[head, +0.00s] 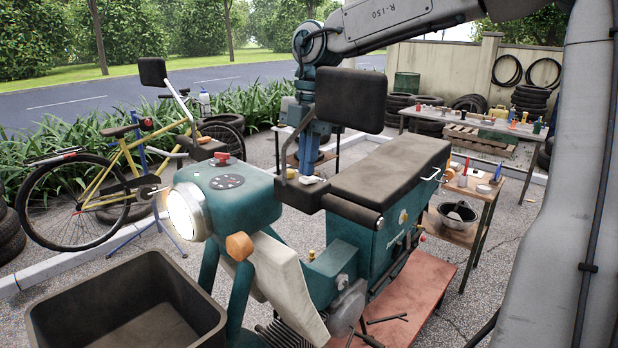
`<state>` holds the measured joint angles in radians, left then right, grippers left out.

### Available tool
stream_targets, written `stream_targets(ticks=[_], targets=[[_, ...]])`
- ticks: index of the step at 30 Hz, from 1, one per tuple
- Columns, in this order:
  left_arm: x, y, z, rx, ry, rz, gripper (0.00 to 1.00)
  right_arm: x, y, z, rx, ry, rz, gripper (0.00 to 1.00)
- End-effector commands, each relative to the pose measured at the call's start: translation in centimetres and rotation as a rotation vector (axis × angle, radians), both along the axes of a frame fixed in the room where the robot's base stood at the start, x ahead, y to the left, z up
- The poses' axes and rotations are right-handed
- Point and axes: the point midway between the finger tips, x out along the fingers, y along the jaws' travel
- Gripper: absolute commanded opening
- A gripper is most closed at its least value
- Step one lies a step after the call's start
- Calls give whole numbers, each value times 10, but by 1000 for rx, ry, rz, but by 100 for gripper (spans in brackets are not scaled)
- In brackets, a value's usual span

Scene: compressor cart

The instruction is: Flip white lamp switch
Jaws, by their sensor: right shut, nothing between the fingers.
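A teal motorcycle-like machine (235,190) stands in the middle of the head view. Its round headlamp (186,212) faces left and looks bright white. A small white piece (309,180), which looks like the lamp switch, sits on the dark right handlebar block (298,193). My right gripper (308,170) comes down from above, shut and empty, with its tips just above or at the white piece. I cannot tell whether they touch. The mirror covers part of the gripper, and the switch position is too small to read. My left gripper is not in view.
A black square mirror (350,100) stands close beside my right gripper. Another mirror (152,71) is at left. A red knob (221,157) tops the machine. A dark open bin (125,300) is at front left, a yellow bicycle (120,170) behind. A side table (468,188) holds a bowl below.

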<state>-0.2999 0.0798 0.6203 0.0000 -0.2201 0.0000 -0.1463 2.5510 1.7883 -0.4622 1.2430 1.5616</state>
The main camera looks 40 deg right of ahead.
Motion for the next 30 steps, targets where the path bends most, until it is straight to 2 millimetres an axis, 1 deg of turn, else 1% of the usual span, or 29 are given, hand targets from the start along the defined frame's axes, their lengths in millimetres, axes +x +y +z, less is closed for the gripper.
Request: stream_targets(ticks=[14, 18, 23, 29, 30], targets=[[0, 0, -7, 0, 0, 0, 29, 0, 0, -8, 0, 1, 0, 0], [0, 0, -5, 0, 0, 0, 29, 0, 0, -7, 1, 2, 0, 0], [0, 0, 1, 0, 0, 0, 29, 0, 0, 3, 1, 1, 0, 0], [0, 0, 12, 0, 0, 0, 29, 0, 0, 20, 0, 1, 0, 0], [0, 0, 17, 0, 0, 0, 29, 0, 0, 25, 0, 1, 0, 0]])
